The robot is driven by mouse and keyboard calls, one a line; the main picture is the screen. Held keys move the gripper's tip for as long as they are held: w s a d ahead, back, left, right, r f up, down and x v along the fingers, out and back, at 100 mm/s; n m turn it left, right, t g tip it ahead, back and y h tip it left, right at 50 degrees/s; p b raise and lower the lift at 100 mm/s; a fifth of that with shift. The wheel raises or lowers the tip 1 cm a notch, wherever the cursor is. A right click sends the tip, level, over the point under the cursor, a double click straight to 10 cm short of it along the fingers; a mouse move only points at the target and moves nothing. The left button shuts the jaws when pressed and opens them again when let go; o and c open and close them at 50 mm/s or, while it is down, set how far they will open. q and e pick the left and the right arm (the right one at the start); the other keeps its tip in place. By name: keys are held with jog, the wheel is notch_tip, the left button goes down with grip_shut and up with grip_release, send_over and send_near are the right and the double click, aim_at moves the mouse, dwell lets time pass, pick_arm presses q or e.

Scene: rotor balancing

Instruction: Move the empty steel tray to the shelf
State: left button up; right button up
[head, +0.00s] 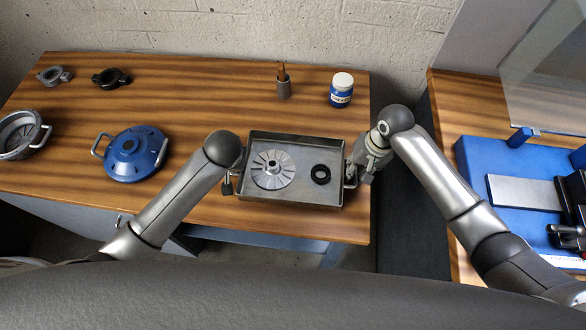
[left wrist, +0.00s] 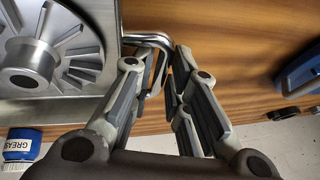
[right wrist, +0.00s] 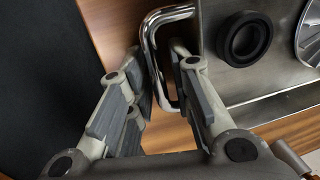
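The steel tray (head: 290,200) sits at the front right of the wooden table. It is not empty: a finned metal rotor (head: 272,170) and a black ring (head: 320,174) lie in it. My left gripper (head: 229,182) is at the tray's left handle, mostly hidden by its arm in the head view. In the left wrist view its fingers stand apart on either side of the handle (left wrist: 160,42). My right gripper (head: 357,172) is at the right handle; in the right wrist view its open fingers straddle the handle (right wrist: 152,45). No shelf can be made out for certain.
A blue round cover (head: 130,152) and a grey housing (head: 17,136) stand to the left. Two small clamps lie behind them. A brown-tipped cup (head: 284,88) and a grease jar (head: 341,92) stand behind the tray. A second bench with a blue machine (head: 485,165) is at right.

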pick_arm(q)
jog(key=shift+f, duration=0.1)
pick_arm(e)
jog(key=shift+f, duration=0.1)
pick_arm(q)
grip_shut()
pick_arm(e)
grip_shut()
pick_arm(q)
jog(key=shift+w+r, duration=0.1)
jog(key=shift+r, duration=0.1)
pick_arm(e)
jog(key=shift+w+r, duration=0.1)
jog(key=shift+r, duration=0.15)
